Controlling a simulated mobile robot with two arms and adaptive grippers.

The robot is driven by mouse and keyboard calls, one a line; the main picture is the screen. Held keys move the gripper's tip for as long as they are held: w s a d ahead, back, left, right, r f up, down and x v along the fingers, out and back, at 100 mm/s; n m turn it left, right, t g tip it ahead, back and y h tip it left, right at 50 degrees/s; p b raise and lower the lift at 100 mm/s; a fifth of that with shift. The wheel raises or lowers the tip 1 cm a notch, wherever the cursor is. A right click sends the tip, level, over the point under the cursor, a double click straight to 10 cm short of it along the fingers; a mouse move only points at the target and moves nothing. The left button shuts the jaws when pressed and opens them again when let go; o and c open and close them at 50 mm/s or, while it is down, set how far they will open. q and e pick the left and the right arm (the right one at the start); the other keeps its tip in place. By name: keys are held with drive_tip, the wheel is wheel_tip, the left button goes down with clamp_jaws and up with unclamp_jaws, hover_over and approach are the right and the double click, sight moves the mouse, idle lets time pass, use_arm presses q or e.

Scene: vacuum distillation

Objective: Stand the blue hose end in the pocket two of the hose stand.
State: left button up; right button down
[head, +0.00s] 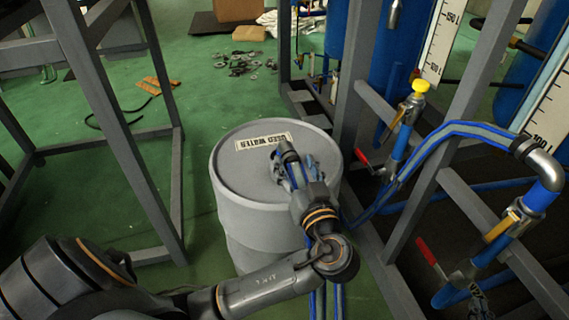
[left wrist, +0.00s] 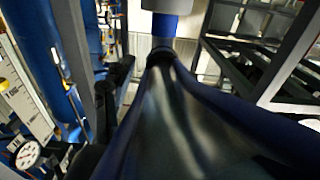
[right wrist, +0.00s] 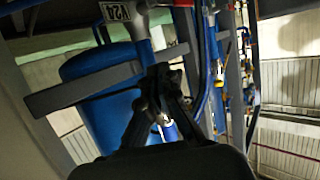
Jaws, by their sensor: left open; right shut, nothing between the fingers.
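My left gripper (head: 294,172) is over the lid of the grey drum in the head view, open. A grey metal fitting (head: 286,151) shows at its fingertips. In the left wrist view a blue hose end with a grey collar (left wrist: 166,24) shows just past the gripper; large blurred dark and blue shapes fill the near part. I cannot tell whether the fingers touch the hose end. My right gripper (right wrist: 162,76) is shut and empty in the right wrist view, in front of blue pipework. I cannot make out the hose stand or its pockets.
The drum (head: 262,215) with a used-water label stands on the green floor. A grey frame (head: 455,190) with valves, blue hoses and red handles is on the right. Another grey frame (head: 150,160) stands left. Washers (head: 243,64) and cardboard (head: 238,10) lie behind.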

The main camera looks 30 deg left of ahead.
sight(287, 150)
use_arm(q)
drive_tip(key=shift+w+a, duration=0.35)
drive_tip(key=shift+a, duration=0.1)
drive_tip(key=x, duration=0.2)
drive_tip(key=b+x, duration=0.1)
drive_tip(key=x, duration=0.1)
drive_tip(key=shift+a+f, duration=0.2)
drive_tip(key=shift+f, duration=0.2)
drive_tip(key=shift+w+a, duration=0.25)
drive_tip(key=shift+a, duration=0.05)
use_arm(e)
drive_tip(key=r+t, duration=0.1)
drive_tip(key=w+r+t, duration=0.1)
drive_tip(key=r, duration=0.1)
drive_tip(key=a+r+t+y, duration=0.1)
drive_tip(key=r, duration=0.1)
drive_tip(key=shift+w+r, duration=0.1)
drive_tip(key=shift+w, duration=0.1)
use_arm(q)
clamp_jaws()
